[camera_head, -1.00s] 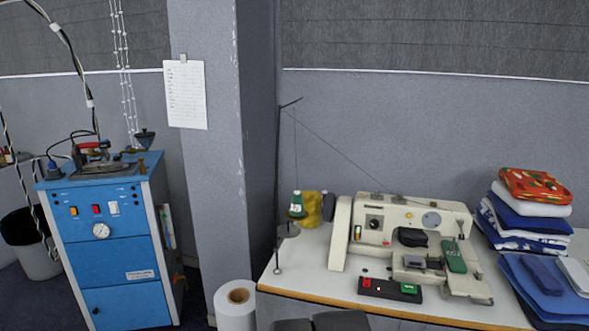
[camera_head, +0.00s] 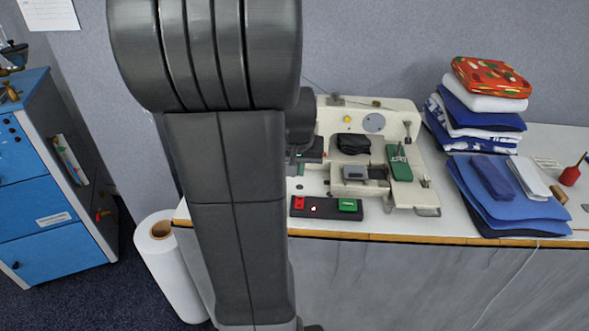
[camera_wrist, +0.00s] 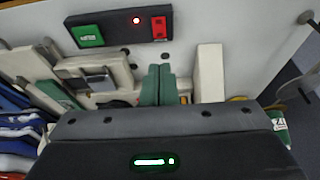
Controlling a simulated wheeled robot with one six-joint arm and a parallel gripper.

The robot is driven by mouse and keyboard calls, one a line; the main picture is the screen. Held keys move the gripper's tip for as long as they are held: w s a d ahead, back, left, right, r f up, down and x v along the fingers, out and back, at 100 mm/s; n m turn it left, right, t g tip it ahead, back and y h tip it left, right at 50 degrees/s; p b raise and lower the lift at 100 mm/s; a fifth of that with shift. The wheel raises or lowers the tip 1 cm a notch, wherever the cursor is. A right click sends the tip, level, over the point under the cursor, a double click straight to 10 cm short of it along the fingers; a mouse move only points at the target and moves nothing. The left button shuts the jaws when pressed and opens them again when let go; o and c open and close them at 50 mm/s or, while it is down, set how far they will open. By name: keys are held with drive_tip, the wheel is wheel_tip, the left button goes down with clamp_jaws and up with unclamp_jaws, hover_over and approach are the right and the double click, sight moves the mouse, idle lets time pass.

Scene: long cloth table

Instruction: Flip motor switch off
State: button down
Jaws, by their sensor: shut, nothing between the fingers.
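The motor switch is a black box (camera_head: 326,207) at the table's front edge, before the sewing machine (camera_head: 357,175). It has a red button (camera_head: 299,203) at left, a green button (camera_head: 347,204) at right and a small lit lamp between. The wrist view shows the box (camera_wrist: 120,29) the other way round, with the red button (camera_wrist: 159,27) right and the green one (camera_wrist: 88,35) left. My gripper (camera_wrist: 158,68) is shut and empty, its green fingers over the machine side, apart from the box in the picture. In the head view my arm hides the machine's left part and most of the gripper.
Folded cloth (camera_head: 482,104) is stacked right of the machine, with blue folded pieces (camera_head: 510,210) in front. A red oil can (camera_head: 571,174) stands farther right. A white roll (camera_head: 172,265) stands on the floor left of the table, near a blue cabinet (camera_head: 40,190).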

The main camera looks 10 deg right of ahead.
sight(300, 199)
drive_tip(key=shift+w+d+r, duration=0.1)
drive_tip(key=shift+w+d, duration=0.1)
drive_tip(key=shift+w, duration=0.25)
drive_tip(key=x, duration=1.4)
drive_tip(key=shift+s+a, duration=0.1)
drive_tip(key=shift+s, duration=0.25)
drive_tip(key=shift+w+f+b, duration=0.1)
drive_tip(key=shift+f+b, duration=0.3)
drive_tip(key=shift+b, duration=0.05)
drive_tip(key=shift+r, duration=0.15)
